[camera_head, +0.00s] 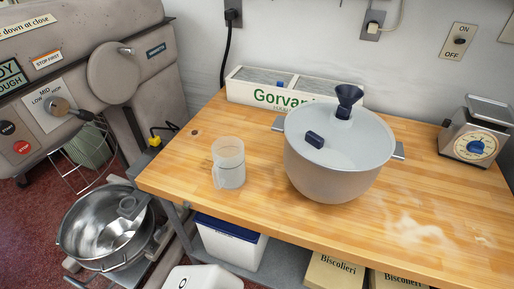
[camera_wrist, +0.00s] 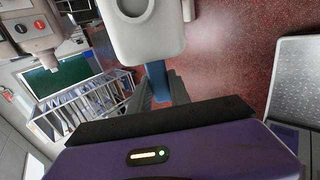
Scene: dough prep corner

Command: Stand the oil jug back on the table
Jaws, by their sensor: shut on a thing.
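A white jug-like container (camera_wrist: 150,35), which I take to be the oil jug, is at the top of the wrist view, cut off by the frame edge. A blue part (camera_wrist: 156,80) shows between it and my fingers. My gripper (camera_wrist: 162,88) is shut on this jug, apparently at the blue part. In the head view a white container marked "O" (camera_head: 204,279), probably the same jug, shows at the bottom edge, in front of and below the wooden table (camera_head: 165,180). My gripper is outside the head view.
A clear measuring jug (camera_head: 229,168) stands on the table's left part. A large lidded pot (camera_head: 325,172) with a dark funnel (camera_head: 347,97) on its lid fills the middle. Behind is a Gorvan box (camera_head: 255,97); a scale (camera_head: 477,132) stands right. The table's front-left has bare room.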

